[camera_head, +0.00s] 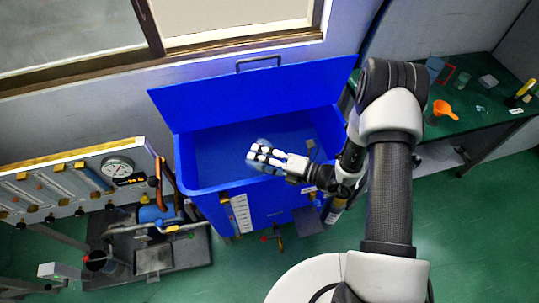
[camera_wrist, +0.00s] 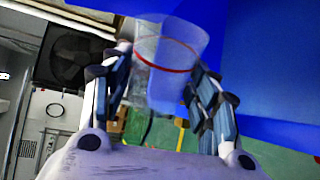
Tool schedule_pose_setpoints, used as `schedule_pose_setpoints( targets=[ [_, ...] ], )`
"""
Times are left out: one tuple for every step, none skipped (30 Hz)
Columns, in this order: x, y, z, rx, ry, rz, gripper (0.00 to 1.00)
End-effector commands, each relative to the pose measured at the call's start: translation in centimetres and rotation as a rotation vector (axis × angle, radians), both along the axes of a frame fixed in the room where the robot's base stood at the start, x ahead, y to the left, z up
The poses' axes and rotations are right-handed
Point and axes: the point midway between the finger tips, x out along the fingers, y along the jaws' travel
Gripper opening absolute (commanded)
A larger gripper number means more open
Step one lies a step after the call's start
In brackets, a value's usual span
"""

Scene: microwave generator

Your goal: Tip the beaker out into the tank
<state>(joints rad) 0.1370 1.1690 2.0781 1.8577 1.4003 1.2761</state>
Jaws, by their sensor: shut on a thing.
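The blue tank (camera_head: 185,165) stands open in the middle of the head view, with its blue lid (camera_head: 250,92) raised against the wall behind. My gripper (camera_head: 265,156) reaches in from the right over the tank opening. In the wrist view, my gripper (camera_wrist: 163,72) is shut on a clear beaker (camera_wrist: 168,52) with a red line around it. The beaker sits between the two fingers, with blue tank surface (camera_wrist: 265,60) behind and to the right. In the head view the beaker is only faintly visible by the fingers, and its tilt and contents cannot be told.
A panel with a round gauge (camera_head: 117,167) and equipment on a dark base (camera_head: 185,252) stand left of the tank. A green bench (camera_head: 470,95) at right holds an orange funnel (camera_head: 444,110) and small glassware. Green floor (camera_head: 470,230) is clear at lower right.

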Motion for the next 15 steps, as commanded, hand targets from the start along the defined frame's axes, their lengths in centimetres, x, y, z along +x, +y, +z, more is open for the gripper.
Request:
schedule_pose_setpoints(
  targets=[
    [-0.48,0.27,-0.62,-0.017,-0.026,0.000,0.24],
    [-0.49,0.27,-0.54,-0.021,-0.035,0.000,0.24],
    [-0.43,0.24,-0.40,-0.022,-0.038,0.000,0.24],
    [-0.43,0.24,-0.36,-0.023,-0.039,0.000,0.24],
    [-0.46,0.26,-0.36,-0.024,-0.042,-0.001,0.24],
    [-0.53,0.31,-0.41,-0.026,-0.047,-0.001,0.24],
    [-0.60,0.35,-0.47,-0.030,-0.053,-0.001,0.24],
    [-0.68,0.42,-0.54,-0.036,-0.061,0.000,0.24],
    [-0.83,0.51,-0.69,-0.044,-0.075,0.000,0.24],
    [-0.97,0.59,-0.80,-0.052,-0.087,-0.001,0.24],
    [-1.12,0.69,-0.92,-0.061,-0.103,0.000,0.24],
    [-1.05,0.67,-0.53,-0.077,-0.131,-0.001,0.24],
    [-1.07,0.66,-0.37,-0.090,-0.154,-0.002,0.24],
    [-1.10,0.68,-0.24,-0.105,-0.178,-0.002,0.24],
    [-1.12,0.70,-0.09,-0.125,-0.212,-0.003,0.24]
  ],
)
